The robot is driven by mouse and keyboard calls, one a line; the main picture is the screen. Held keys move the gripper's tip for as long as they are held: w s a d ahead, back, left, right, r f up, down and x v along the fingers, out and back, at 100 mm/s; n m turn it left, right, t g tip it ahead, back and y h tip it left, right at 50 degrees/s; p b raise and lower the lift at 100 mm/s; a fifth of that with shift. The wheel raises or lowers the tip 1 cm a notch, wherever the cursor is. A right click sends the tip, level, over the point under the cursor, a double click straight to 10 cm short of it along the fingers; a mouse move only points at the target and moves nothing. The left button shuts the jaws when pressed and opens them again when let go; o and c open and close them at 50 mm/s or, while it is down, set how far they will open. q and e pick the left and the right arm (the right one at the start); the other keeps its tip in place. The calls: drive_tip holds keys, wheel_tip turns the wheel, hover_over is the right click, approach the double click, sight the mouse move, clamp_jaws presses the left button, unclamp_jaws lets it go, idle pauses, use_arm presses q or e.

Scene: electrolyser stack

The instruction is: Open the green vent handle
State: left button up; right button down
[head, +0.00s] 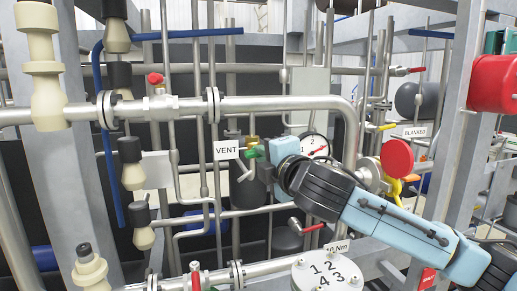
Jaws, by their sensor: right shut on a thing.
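The white VENT sign (227,150) hangs in the middle of the pipework. Just to its right is the green vent handle (251,154), small and partly hidden by my gripper. My right gripper (261,157) reaches in from the right with its blue and black wrist and is shut on the green handle. Its fingertips are small and partly covered by its own body. A pale pipe end (246,173) sits just below the handle. My left gripper is not in view.
A pressure gauge (314,146) stands right behind my wrist. A large steel pipe (270,103) crosses above, with a red knob (155,79) on a fitting. A round red part (397,157) and a numbered flange (326,274) are close to my arm.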

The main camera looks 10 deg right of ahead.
drive_tip(key=n+p, duration=0.3)
drive_tip(key=p, duration=0.1)
idle(0.4)
idle(0.4)
drive_tip(key=shift+r+n+g+h+p, duration=0.1)
drive_tip(key=shift+n+g+h+p, duration=0.3)
drive_tip(key=shift+n+p, duration=1.5)
